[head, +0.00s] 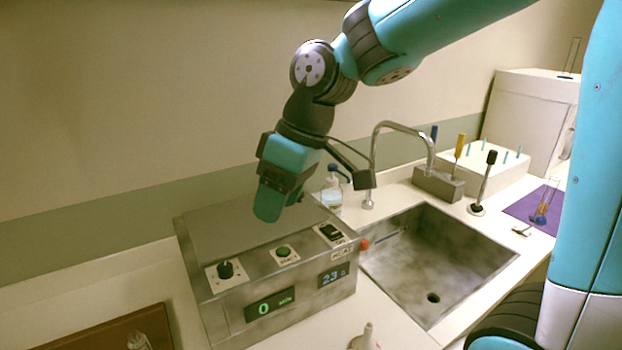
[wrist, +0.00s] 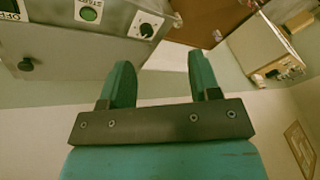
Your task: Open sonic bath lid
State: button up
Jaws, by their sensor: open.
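The sonic bath (head: 222,317) is a grey metal box on the counter at the lower left of the sink, with a dial, buttons and lit displays on its front. Its flat grey lid (head: 215,225) lies closed on top. In the wrist view the lid (wrist: 75,60) carries a small black knob (wrist: 26,65) on the left; in the head view I cannot make the knob out. My gripper (head: 275,208) hangs over the lid, pointing down. In the wrist view my gripper (wrist: 161,68) is open and empty, with the knob well left of both fingers.
A sink (head: 435,262) with a curved tap (head: 402,127) lies to the right. A wash bottle (head: 332,190) stands behind the bath. A brown board (head: 95,338) lies at the lower left, and a white-tipped item (head: 366,338) stands in front of the bath.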

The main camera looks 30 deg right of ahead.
jog(key=w+d+n+t+h+p, duration=0.15)
jog(key=w+d+p, duration=0.25)
jog(key=w+d, duration=1.65)
jog(key=shift+t+y, duration=0.25)
jog(key=p+x, duration=0.1)
jog(key=x, duration=0.4)
jog(key=p+x, duration=0.2)
jog(key=x, duration=0.3)
jog(key=s+p+x, duration=0.1)
jog(key=p+x, duration=0.1)
jog(key=x, duration=0.3)
jog(key=shift+d+f, duration=0.3)
jog(key=shift+f, duration=0.25)
jog(key=shift+s, duration=0.1)
